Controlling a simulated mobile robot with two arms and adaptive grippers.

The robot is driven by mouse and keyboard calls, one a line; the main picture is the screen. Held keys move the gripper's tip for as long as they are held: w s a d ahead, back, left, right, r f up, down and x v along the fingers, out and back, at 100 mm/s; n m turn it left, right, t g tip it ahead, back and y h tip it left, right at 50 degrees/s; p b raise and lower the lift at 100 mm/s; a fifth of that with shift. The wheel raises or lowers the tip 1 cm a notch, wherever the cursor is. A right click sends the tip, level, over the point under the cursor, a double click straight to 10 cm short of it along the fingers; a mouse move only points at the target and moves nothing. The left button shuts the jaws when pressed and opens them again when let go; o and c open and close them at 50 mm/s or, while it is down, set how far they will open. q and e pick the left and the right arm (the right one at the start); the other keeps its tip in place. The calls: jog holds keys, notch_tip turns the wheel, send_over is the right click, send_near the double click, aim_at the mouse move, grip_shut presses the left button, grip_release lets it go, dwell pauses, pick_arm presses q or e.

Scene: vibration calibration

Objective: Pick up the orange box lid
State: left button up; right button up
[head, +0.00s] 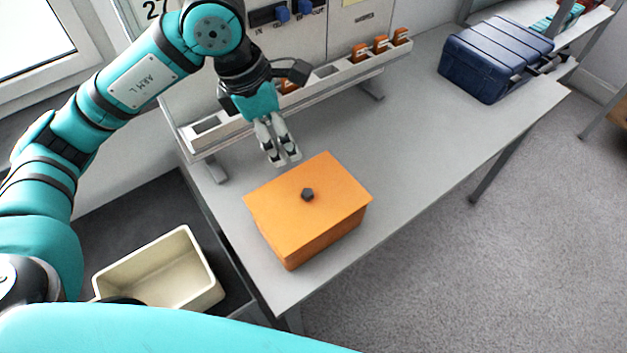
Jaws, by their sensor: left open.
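The orange box (310,243) sits on the grey table near its front left end. Its flat orange lid (335,190) lies on top and carries a small dark knob (307,194) near the middle. My left gripper (284,160) is open and empty, pointing down just behind the far edge of the lid. It appears above the table and apart from the box; its exact height is hard to judge. My right gripper is not in view.
A white rack (330,84) with several orange parts stands along the back of the table (430,130). A dark blue case (490,60) is at the far right. A cream bin (165,268) sits lower left. The table right of the box is clear.

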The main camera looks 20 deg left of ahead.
pick_arm(q)
jog(key=p, duration=0.2)
send_near(307, 192)
jog(key=shift+d+p+x, duration=0.2)
jog(key=shift+p+x, duration=0.1)
jog(key=shift+x, duration=0.9)
jog(key=shift+p+x, duration=0.3)
jog(key=shift+x, duration=0.55)
jog(key=p+x, duration=0.2)
jog(key=x, duration=0.2)
jog(key=shift+a+f, duration=0.1)
jog(key=shift+f, duration=0.35)
grip_shut()
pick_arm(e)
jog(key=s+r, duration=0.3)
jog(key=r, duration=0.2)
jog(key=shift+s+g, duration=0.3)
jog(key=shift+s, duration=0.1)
